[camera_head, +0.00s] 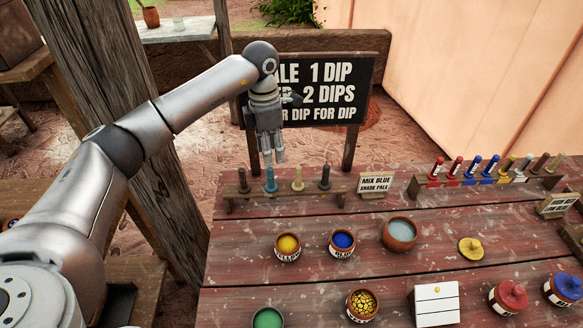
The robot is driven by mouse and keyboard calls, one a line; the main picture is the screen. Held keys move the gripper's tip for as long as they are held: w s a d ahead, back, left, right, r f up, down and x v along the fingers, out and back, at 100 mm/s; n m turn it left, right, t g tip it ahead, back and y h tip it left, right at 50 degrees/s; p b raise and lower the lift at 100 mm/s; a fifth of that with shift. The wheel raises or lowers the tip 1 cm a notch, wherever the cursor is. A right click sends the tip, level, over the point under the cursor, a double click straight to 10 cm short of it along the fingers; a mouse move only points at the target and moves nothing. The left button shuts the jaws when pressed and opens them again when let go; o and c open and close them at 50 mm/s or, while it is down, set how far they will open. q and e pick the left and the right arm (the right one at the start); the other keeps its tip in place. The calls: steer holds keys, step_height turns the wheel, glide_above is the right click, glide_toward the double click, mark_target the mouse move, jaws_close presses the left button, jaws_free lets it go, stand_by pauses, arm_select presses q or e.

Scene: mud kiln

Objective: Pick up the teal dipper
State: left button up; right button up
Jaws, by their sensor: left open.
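The teal dipper (271,179) stands upright in the wooden rack (284,195) at the back left of the table, second from the left. A brown dipper (243,181) is to its left, and a cream one (297,178) and a dark one (325,177) are to its right. My left gripper (274,162) points down just above the teal dipper. Its fingers are apart and hold nothing; I cannot tell whether they touch the dipper's top. My right gripper does not show.
Pots of yellow (288,246) and blue (342,242) and a bowl of pale liquid (399,234) stand mid-table. A small sign (376,184) is right of the rack. A black sign (335,90) stands behind. A second rack (487,180) is at the back right.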

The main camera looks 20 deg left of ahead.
mark_target(270, 168)
arm_select(q)
steer(key=f, duration=0.1)
steer(key=f+p, duration=0.1)
steer(key=a+f, duration=0.1)
steer(key=shift+s+f, duration=0.35)
steer(key=f+p, duration=0.1)
steer(key=f, duration=0.1)
steer(key=f+p, duration=0.2)
steer(key=f, duration=0.1)
steer(key=shift+w+d+f, duration=0.15)
steer(key=shift+w+f, duration=0.2)
steer(key=shift+w, duration=0.05)
steer(key=shift+f, duration=0.4)
steer(key=shift+c, duration=0.2)
steer(key=c, duration=0.7)
jaws_close()
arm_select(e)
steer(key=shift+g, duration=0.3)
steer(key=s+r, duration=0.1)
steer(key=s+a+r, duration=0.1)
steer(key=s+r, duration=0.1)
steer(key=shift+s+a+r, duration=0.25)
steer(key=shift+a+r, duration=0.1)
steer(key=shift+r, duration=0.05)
